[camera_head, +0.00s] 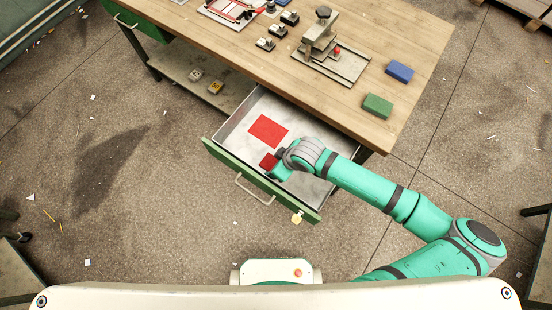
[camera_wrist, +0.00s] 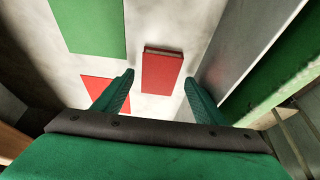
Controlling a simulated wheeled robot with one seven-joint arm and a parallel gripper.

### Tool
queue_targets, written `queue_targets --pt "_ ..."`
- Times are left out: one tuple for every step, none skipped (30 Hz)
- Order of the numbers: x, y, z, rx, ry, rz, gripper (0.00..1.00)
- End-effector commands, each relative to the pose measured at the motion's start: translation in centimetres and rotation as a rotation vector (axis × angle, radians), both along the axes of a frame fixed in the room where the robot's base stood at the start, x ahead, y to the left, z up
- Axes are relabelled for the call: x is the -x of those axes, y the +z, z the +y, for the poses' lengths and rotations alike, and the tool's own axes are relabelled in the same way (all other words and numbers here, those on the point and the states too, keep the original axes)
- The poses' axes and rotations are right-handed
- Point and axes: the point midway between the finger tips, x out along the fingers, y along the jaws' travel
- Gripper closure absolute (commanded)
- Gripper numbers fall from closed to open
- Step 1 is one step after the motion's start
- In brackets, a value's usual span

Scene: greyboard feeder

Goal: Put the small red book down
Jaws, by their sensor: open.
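The small red book (camera_wrist: 162,72) lies in the open drawer (camera_head: 228,136), on its pale floor near the front wall. It also shows in the head view (camera_head: 268,161), beside my gripper (camera_head: 277,166). In the wrist view my gripper (camera_wrist: 159,78) is open, with one finger on each side of the book's near end and a gap to both. A flat red patch (camera_head: 268,131) is on the drawer floor behind the book, apart from it; part of it shows in the wrist view (camera_wrist: 106,90). A flat green patch (camera_wrist: 88,25) lies beyond; my arm hides it in the head view.
The drawer's green front (camera_head: 235,172) with its handle is close to my gripper. The wooden table (camera_head: 210,45) overhangs the drawer's back. On it stand a green block (camera_head: 377,105), a blue block (camera_head: 399,71) and a metal fixture (camera_head: 320,45).

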Motion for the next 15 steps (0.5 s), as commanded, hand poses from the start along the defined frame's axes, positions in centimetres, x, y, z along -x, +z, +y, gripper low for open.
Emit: queue_targets --pt "0.1 0.7 -0.3 0.0 -0.002 -0.002 0.35" --pt "0.2 1.2 -0.5 0.001 -0.002 -0.003 0.35" --pt "0.4 1.9 -0.8 0.001 -0.002 -0.003 0.35" --pt "0.6 2.5 -1.0 0.002 -0.002 -0.003 0.35" --pt "0.7 3.1 -1.1 0.001 -0.002 -0.003 0.35" --pt "0.9 3.8 -1.4 0.001 -0.002 -0.003 0.35" --pt "1.0 4.4 -1.6 0.001 -0.002 -0.004 0.35" --pt "1.2 5.0 -1.8 0.002 0.0 -0.003 0.35" --pt "1.3 5.7 -2.1 0.001 -0.002 -0.004 0.35" --pt "1.5 6.3 -2.2 0.001 -0.002 -0.004 0.35" --pt "1.6 6.8 -2.4 0.001 -0.002 -0.003 0.35" --pt "1.8 7.4 -2.6 0.002 -0.002 -0.003 0.35" --pt "1.9 7.8 -2.7 0.002 0.0 -0.003 0.35" --pt "2.0 8.2 -2.9 0.002 -0.001 -0.002 0.35" --pt "2.0 8.7 -3.0 0.001 -0.002 -0.003 0.35"
